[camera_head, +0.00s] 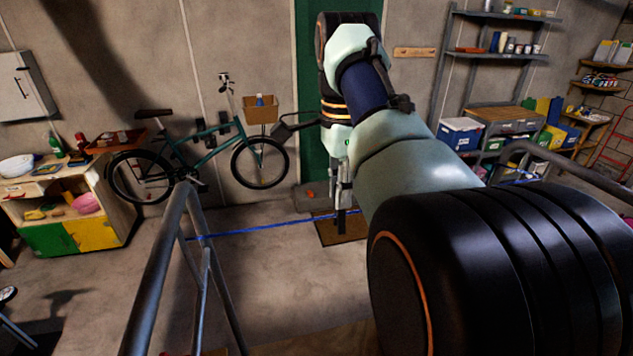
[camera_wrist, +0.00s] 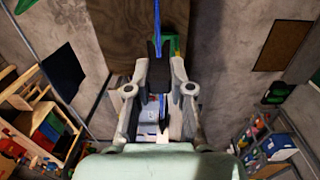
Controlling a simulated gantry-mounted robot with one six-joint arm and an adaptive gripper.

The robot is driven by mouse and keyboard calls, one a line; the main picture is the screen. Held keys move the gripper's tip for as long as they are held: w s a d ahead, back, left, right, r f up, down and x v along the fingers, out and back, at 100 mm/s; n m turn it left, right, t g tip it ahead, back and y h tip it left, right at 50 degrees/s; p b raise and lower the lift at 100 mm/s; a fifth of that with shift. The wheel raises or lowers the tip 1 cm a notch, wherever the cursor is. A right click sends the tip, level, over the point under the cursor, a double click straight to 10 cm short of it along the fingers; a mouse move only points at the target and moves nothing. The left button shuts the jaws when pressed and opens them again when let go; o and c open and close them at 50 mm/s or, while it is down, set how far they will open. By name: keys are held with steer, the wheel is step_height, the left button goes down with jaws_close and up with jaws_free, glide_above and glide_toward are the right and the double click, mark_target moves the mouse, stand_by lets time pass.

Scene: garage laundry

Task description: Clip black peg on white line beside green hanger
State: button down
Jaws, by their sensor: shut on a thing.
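My gripper (camera_head: 341,203) points down at the blue line and is shut on a black peg (camera_head: 341,222). In the wrist view my gripper (camera_wrist: 160,66) has the dark peg (camera_wrist: 154,50) between its fingertips. A taut line (camera_head: 265,224) looks blue, not white; in the wrist view the line (camera_wrist: 157,17) runs up to the peg. I cannot tell whether the peg's jaws are around the line or only beside it. A small green piece (camera_wrist: 173,45) shows just right of the peg; it may be the green hanger, mostly hidden by the finger.
Grey metal rails (camera_head: 160,260) stand at the left, with the line reaching them. A brown mat (camera_head: 345,232) lies on the floor below my gripper. A bicycle (camera_head: 205,150) leans by the back wall. Shelves (camera_head: 500,50) and a blue bin (camera_head: 460,134) are at the right.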

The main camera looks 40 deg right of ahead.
steer(key=shift+r+p, duration=2.2)
steer(key=shift+r, duration=0.3)
step_height(320, 180, up, 13)
steer(key=p, duration=1.2)
steer(key=shift+f+p, duration=0.15)
steer(key=shift+p, duration=0.2)
steer(key=shift+f, duration=0.15)
